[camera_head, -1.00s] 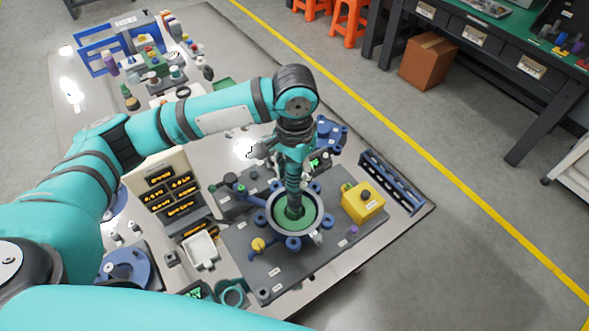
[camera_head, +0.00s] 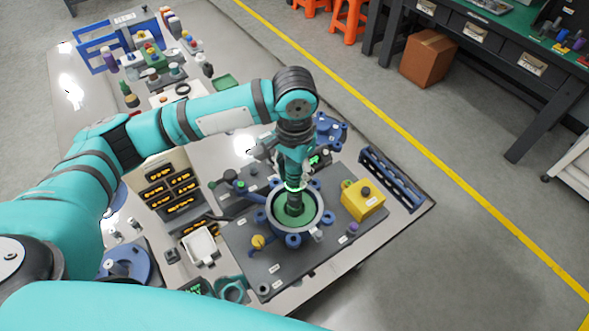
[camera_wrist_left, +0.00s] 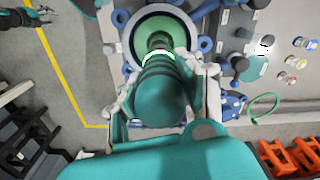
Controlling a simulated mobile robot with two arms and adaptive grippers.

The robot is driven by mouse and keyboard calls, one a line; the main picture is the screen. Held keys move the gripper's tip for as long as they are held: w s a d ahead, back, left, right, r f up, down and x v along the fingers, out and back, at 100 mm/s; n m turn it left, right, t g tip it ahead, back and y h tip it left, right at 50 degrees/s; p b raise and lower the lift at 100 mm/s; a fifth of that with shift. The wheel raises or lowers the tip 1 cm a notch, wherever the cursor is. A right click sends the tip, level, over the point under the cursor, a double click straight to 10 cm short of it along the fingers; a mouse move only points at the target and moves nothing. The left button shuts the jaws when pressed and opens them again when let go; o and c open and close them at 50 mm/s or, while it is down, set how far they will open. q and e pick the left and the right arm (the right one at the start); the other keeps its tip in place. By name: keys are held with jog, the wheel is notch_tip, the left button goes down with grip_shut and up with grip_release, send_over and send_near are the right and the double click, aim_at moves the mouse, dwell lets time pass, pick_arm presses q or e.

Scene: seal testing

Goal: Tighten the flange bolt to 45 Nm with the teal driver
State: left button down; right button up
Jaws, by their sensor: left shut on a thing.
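My left gripper (camera_head: 294,170) points down over the flange (camera_head: 316,225), a round grey housing with a green inside and blue lugs around it. It is shut on the teal driver (camera_wrist_left: 160,98), which stands upright with a light glowing ring around it. The driver's dark lower end (camera_head: 295,201) reaches into the green middle of the flange. The bolt is hidden under the driver. In the left wrist view, pale fingers flank the driver, and a dark gripper (camera_wrist_left: 38,14), seemingly my right one, shows at the top left; its opening is unclear.
The flange stands on a dark plate (camera_head: 259,274) with a yellow box (camera_head: 363,201) to its right. A blue-edged rack (camera_head: 392,180) lies along the table's right edge. Drawers with orange-marked fronts (camera_head: 170,188) and a white tray (camera_head: 201,245) stand at left.

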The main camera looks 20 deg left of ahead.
pick_arm(q)
jog(key=shift+f+p, duration=0.1)
jog(key=shift+p, duration=0.5)
dwell(0.8)
notch_tip(320, 180, up, 5)
jog(key=p, duration=0.6)
dwell(0.4)
